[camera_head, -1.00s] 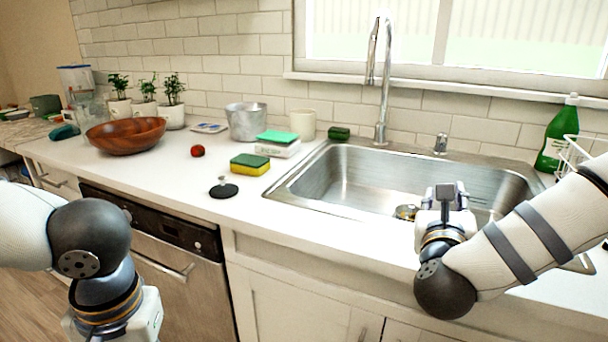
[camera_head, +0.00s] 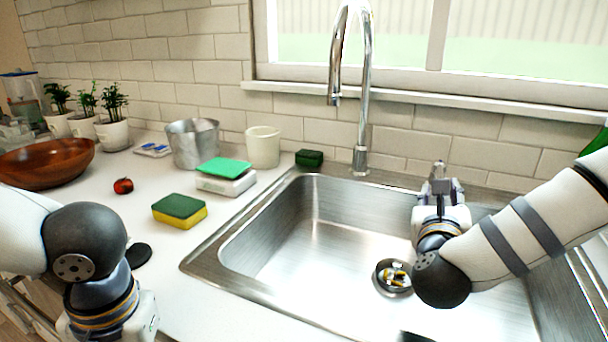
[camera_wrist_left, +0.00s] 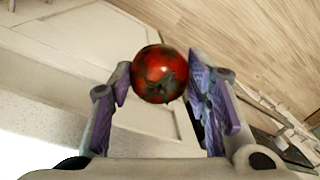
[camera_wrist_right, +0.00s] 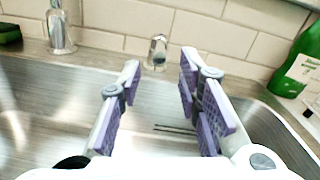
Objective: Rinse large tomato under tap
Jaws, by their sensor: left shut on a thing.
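A large red tomato (camera_wrist_left: 160,76) is between the purple-padded fingers of my left gripper (camera_wrist_left: 160,66), which is shut on it. In the head view the left fingers are cut off by the lower edge and the held tomato is hidden. The chrome tap (camera_head: 362,105) stands upright behind the sink (camera_head: 310,235), its spout bent over the basin. My right gripper (camera_wrist_right: 158,75) is open and empty over the sink. The small tap lever (camera_wrist_right: 158,50) lies ahead, between its fingertips in the right wrist view, apart from them. No water stream shows.
A smaller tomato (camera_head: 123,185), a sponge (camera_head: 180,210), a scale (camera_head: 226,182), a metal pot (camera_head: 193,143) and a wooden bowl (camera_head: 45,163) stand on the counter left of the sink. A green bottle (camera_wrist_right: 298,65) is at the right. The basin's left part is clear.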

